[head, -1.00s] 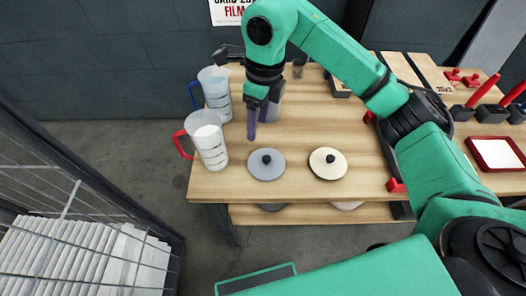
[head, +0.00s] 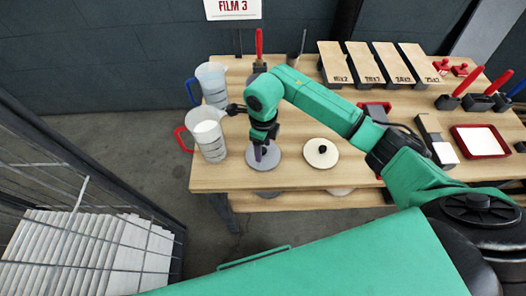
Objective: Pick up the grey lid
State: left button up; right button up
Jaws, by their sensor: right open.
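The grey lid (head: 264,161) is a flat round disc lying on the wooden table near its front left edge. My right gripper (head: 258,154) points down right over the lid's middle, its fingers open. The gripper hides the lid's dark knob, so I cannot tell whether the fingers are around it or touching it. A cream lid (head: 321,154) with a black knob lies to the right, apart from the grey one. My left gripper is not in view.
A red-handled jug (head: 209,138) stands just left of the grey lid, and a blue-handled jug (head: 213,84) behind it. Wooden blocks (head: 370,64) and a red tray (head: 480,142) lie further right. A wire cage (head: 80,240) of white filters stands at lower left.

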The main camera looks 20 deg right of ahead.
grip_shut()
jog(key=shift+r, duration=0.1)
